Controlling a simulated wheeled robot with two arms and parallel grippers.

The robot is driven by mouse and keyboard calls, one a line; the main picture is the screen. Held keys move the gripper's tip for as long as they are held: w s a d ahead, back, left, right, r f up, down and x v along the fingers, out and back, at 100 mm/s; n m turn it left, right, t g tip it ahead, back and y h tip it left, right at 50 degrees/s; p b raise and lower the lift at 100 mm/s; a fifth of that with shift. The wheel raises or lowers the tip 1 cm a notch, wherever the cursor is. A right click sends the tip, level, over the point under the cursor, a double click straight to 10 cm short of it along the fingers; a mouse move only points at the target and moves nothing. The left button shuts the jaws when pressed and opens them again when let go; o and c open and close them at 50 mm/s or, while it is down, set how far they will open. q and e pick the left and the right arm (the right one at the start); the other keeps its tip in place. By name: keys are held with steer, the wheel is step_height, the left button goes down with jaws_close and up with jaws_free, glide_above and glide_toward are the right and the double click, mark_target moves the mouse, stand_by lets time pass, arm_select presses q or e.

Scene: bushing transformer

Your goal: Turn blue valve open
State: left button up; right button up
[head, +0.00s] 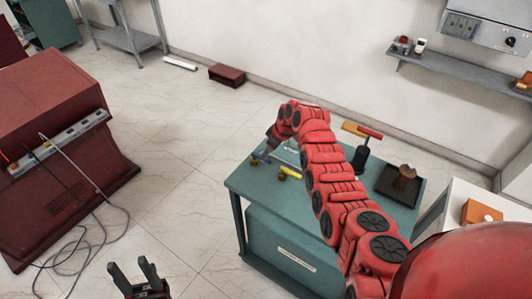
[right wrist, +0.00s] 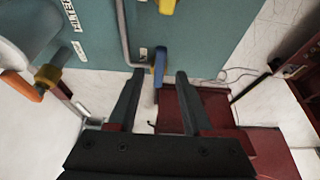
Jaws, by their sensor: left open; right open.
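The blue valve handle (right wrist: 158,66) is on a bent grey pipe (right wrist: 122,35) at the teal table in the right wrist view. In the head view a small blue piece (head: 257,161) shows at the table's left end, partly hidden by my right arm. My right gripper (right wrist: 156,77) is open, its fingertips on either side of the blue handle. I cannot tell whether they touch it. In the head view my right gripper (head: 268,151) is mostly hidden by its wrist. My left gripper (head: 148,272) is open and empty at the bottom, away from the table.
A yellow handle (head: 290,172) sits near the blue one. The teal table (head: 240,181) also carries a black stand with a red-and-yellow top (head: 361,150) and a dark tray (head: 389,194). A dark red cabinet (head: 55,105) stands left, cables beside it. Floor between is clear.

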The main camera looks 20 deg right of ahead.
steer(key=shift+b+x, duration=0.3)
steer(key=shift+x, duration=1.3)
jaws_close()
stand_by(0.5)
